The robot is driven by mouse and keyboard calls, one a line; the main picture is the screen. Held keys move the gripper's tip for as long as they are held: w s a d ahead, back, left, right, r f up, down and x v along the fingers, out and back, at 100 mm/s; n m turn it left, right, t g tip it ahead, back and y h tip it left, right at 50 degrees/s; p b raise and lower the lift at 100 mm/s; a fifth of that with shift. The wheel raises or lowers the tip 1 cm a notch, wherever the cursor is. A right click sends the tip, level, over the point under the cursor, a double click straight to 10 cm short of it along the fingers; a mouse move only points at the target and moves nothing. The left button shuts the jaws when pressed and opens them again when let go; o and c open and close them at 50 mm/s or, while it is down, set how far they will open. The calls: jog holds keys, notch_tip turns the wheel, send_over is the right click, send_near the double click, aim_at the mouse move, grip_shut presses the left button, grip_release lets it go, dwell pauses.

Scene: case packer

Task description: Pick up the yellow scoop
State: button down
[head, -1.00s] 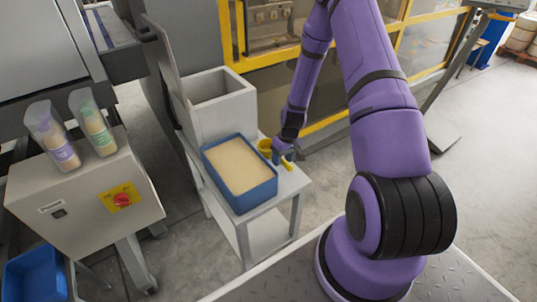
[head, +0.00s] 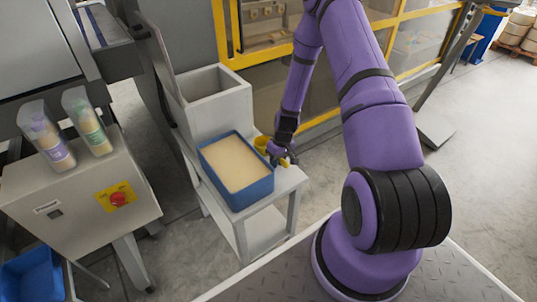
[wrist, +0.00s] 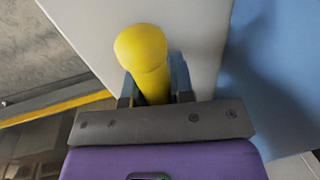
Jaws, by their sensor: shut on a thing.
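The yellow scoop (head: 262,143) is at the back right corner of the small grey stand, beside the blue tub. My gripper (head: 282,157) is at it, to the right of the tub. In the wrist view the scoop's round yellow handle (wrist: 143,55) stands between the two fingers of my gripper (wrist: 154,85), which are shut on it. The scoop's bowl is mostly hidden in the head view. I cannot tell whether the scoop touches the stand.
The blue tub (head: 241,198) of pale powder sits on the stand (head: 289,183). A grey open box (head: 221,110) is behind it. A yellow-framed guard (head: 232,62) is behind.

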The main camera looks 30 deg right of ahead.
notch_tip(320, 180, up, 10)
jog(key=shift+r, duration=0.1)
dwell(0.5)
dwell(0.5)
